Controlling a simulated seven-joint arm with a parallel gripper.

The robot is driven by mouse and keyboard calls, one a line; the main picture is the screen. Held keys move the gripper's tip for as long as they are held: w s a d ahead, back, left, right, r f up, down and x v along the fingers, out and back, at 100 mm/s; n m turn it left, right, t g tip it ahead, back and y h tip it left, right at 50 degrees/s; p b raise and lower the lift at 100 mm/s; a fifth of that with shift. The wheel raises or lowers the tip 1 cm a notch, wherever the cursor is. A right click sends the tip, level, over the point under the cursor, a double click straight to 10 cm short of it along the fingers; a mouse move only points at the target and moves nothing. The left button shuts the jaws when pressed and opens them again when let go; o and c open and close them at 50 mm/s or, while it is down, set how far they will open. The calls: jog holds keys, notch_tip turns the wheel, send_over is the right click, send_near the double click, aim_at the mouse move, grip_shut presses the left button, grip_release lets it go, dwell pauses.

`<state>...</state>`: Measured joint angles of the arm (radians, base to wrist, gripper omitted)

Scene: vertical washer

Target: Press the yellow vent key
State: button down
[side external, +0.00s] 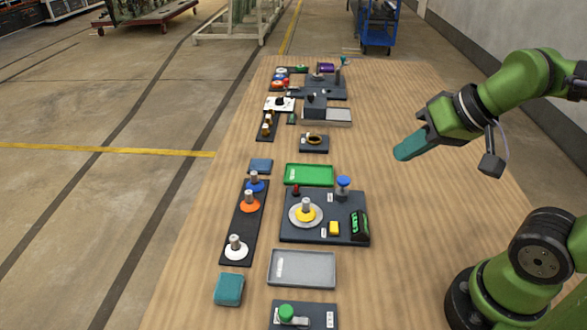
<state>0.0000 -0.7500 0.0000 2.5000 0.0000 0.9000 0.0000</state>
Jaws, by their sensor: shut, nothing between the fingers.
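The yellow vent key (334,228) appears to be the small yellow block on the dark panel (290,232) near the table's middle. It sits right of a round pale plate (293,216) that carries a yellow ring with a metal post (305,208), and left of a black-and-green display (360,224). My gripper (402,153) is shut and empty. It is raised above the bare wood at the right, up and right of the panel in the picture and well apart from the key.
A blue-topped post (343,186) and a small red knob (296,189) stand on the panel's far side. A green tray (309,175) lies beyond it, a grey tray (302,269) nearer. A rack with coloured rings (250,205) is at left. The wood (420,240) at right is clear.

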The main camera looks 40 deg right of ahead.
dwell(0.4)
jog(key=m+g+y, duration=0.6)
jog(key=m+y, duration=0.1)
jog(key=m, duration=1.8)
send_over(337, 224)
notch_tip(337, 224, down, 11)
jog(key=shift+f, duration=0.15)
jog(key=shift+f, duration=0.1)
jog(key=shift+f, duration=4.35)
